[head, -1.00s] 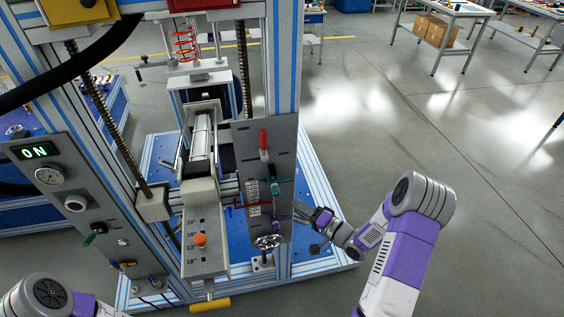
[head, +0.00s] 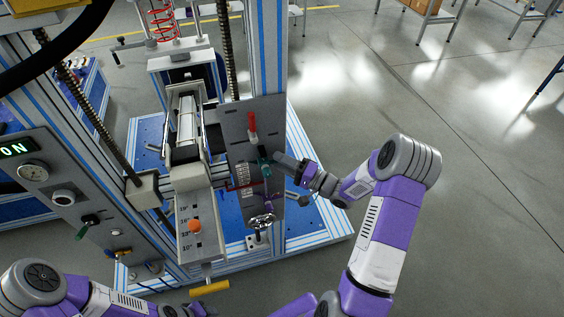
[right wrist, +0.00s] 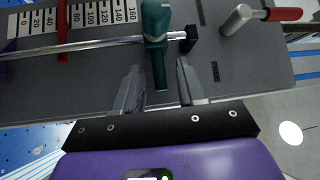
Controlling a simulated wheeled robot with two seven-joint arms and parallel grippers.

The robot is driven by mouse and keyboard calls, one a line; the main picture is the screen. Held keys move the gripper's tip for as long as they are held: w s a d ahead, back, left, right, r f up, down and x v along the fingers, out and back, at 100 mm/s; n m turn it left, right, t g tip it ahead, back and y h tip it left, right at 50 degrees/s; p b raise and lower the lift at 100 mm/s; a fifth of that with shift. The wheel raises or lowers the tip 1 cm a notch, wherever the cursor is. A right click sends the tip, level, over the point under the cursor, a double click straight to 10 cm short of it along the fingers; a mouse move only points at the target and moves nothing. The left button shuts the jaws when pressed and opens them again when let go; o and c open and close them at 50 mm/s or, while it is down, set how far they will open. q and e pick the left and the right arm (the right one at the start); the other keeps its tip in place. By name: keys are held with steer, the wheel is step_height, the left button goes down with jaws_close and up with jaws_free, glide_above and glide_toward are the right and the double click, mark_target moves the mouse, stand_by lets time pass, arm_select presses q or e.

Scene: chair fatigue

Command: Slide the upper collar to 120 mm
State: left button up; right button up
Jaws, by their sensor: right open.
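The teal collar (right wrist: 155,25) sits on a metal rod (right wrist: 90,45) beside the printed scale (right wrist: 85,17), just past its 160 mark in the right wrist view. Its teal handle points down between my right gripper's fingers. The collar also shows on the grey panel in the head view (head: 264,168). My right gripper (right wrist: 158,70) is open, with one finger on each side of the handle and visible gaps. In the head view it (head: 279,159) is at the panel's right edge.
A red-handled pin (head: 252,125) is above the collar; a purple part (head: 266,200) and a round metal knob (head: 262,221) are below it. A blue-striped frame post (head: 271,60) rises behind the panel. Open floor (head: 460,170) lies to the right.

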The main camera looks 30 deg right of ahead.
jaws_close()
stand_by(0.3)
step_height(320, 180, down, 6)
steer(key=b, duration=0.3)
jaws_free()
stand_by(0.3)
